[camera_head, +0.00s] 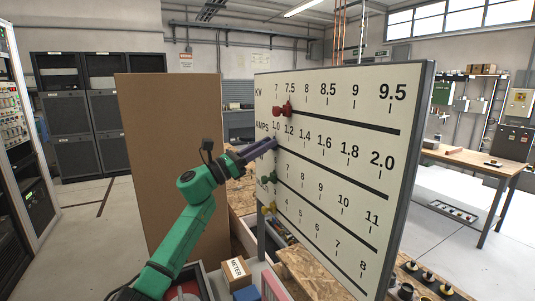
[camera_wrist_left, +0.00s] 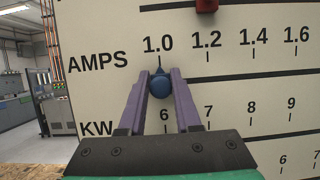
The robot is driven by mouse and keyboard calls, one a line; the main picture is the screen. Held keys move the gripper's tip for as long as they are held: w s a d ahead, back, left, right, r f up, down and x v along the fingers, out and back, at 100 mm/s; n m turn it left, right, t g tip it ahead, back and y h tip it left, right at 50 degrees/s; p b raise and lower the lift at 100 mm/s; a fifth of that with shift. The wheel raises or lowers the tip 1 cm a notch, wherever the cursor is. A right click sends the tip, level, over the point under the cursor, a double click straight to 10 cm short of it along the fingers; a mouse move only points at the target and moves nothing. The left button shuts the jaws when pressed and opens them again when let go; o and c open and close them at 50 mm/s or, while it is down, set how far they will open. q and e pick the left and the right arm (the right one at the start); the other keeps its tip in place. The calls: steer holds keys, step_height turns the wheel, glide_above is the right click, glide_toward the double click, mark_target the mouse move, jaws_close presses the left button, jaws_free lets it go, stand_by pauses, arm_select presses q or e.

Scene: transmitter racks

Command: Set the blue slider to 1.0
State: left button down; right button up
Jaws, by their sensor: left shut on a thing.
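The blue slider (camera_wrist_left: 160,84) is a round knob on the AMPS row of the white panel (camera_head: 335,120). In the left wrist view its pointed top lies right below the 1.0 mark. My left gripper (camera_head: 264,149), with purple fingers, reaches the left end of the AMPS row. In the left wrist view the fingers (camera_wrist_left: 160,80) are shut on the blue slider, one on each side. In the head view the fingers mostly hide the knob. My right gripper is not in view.
A red slider (camera_head: 283,110) sits on the KV row above, near 7.5. A green slider (camera_head: 267,180) and a yellow slider (camera_head: 269,208) sit on the lower rows, at the left. A brown board (camera_head: 170,150) stands left of the panel. A small box (camera_head: 235,270) lies below.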

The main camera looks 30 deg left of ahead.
arm_select(q)
steer(key=shift+r, duration=0.15)
steer(key=shift+a, duration=0.1)
steer(key=c, duration=0.8)
jaws_free()
steer(key=shift+a, duration=0.1)
steer(key=shift+o, duration=0.8)
steer(key=shift+a, duration=0.1)
steer(key=shift+f, duration=0.2)
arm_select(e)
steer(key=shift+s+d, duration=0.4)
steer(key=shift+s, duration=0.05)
